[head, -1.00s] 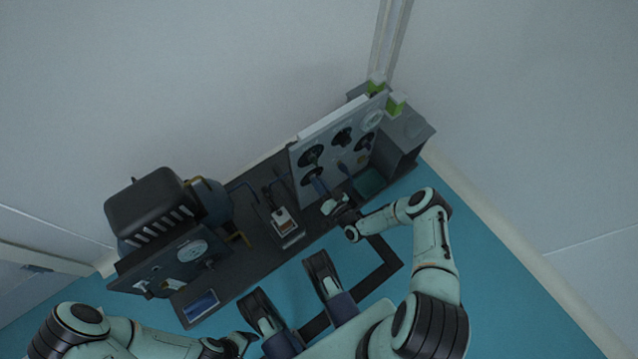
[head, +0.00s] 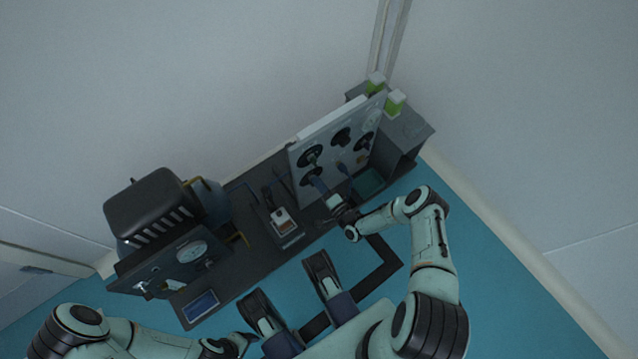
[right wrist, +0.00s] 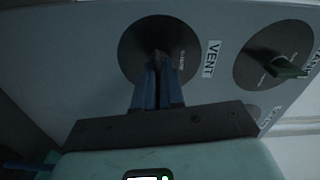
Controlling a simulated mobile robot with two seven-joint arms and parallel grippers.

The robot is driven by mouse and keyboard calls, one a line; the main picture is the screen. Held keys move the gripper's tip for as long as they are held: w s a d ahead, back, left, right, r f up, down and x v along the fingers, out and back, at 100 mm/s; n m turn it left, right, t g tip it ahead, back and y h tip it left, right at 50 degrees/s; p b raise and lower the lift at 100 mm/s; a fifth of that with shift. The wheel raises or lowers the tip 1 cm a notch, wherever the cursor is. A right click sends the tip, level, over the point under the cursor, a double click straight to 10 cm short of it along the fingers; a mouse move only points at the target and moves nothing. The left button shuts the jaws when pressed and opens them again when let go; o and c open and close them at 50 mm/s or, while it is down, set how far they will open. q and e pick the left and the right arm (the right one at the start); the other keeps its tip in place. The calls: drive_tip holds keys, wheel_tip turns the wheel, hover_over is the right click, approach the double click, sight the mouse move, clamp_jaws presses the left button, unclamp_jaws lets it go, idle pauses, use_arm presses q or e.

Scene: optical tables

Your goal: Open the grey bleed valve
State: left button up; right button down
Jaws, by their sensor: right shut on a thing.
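The valve panel (head: 326,135) stands upright on the dark table and carries several round black dials. My right gripper (head: 319,185) is at the panel's lower left dial (head: 309,175). In the right wrist view, its blue fingers (right wrist: 158,68) are shut on a small handle at the centre of a black dial (right wrist: 132,48). A "VENT" label (right wrist: 211,58) is just right of that dial. The fingers hide most of the handle, so its colour and angle are unclear. My left gripper (head: 238,344) is low in the head view, away from the panel, its jaws unclear.
A second dial with a green handle (right wrist: 288,68) is to the right in the wrist view. A dark machine (head: 155,212) stands at the table's left end. A small white-topped device (head: 283,220) sits between. Green-sided blocks (head: 395,103) stand behind the panel.

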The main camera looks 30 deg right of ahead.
drive_tip(key=shift+w+m, duration=0.15)
drive_tip(key=shift+m, duration=0.65)
drive_tip(key=shift+r+m, duration=0.1)
drive_tip(key=shift+m, duration=0.2)
drive_tip(key=c, duration=1.2)
unclamp_jaws()
drive_tip(key=shift+c, duration=0.2)
